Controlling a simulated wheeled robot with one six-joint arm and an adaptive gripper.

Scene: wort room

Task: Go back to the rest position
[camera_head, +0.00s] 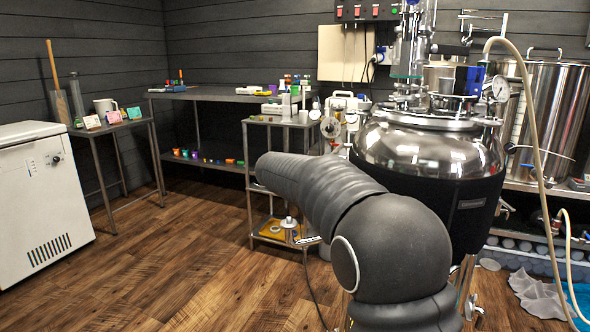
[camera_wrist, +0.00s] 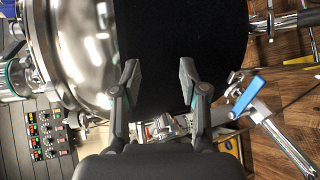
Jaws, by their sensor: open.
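My gripper (camera_wrist: 160,82) shows in the wrist view with its two dark fingers apart and nothing between them. The fingertips point at the black jacket (camera_wrist: 180,35) of the steel vessel, whose shiny dome (camera_wrist: 80,45) fills the upper left of that view. I cannot tell how close the fingertips are to the jacket. In the head view my arm bends across the front of the vessel (camera_head: 425,150), and my gripper is not visible there.
A small metal cart (camera_head: 282,122) stands behind my arm. A white chest freezer (camera_head: 40,205) stands at the left, beside a small side table (camera_head: 110,127). A pale hose (camera_head: 537,150) hangs at the right. Open wooden floor (camera_head: 170,265) lies left of my arm.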

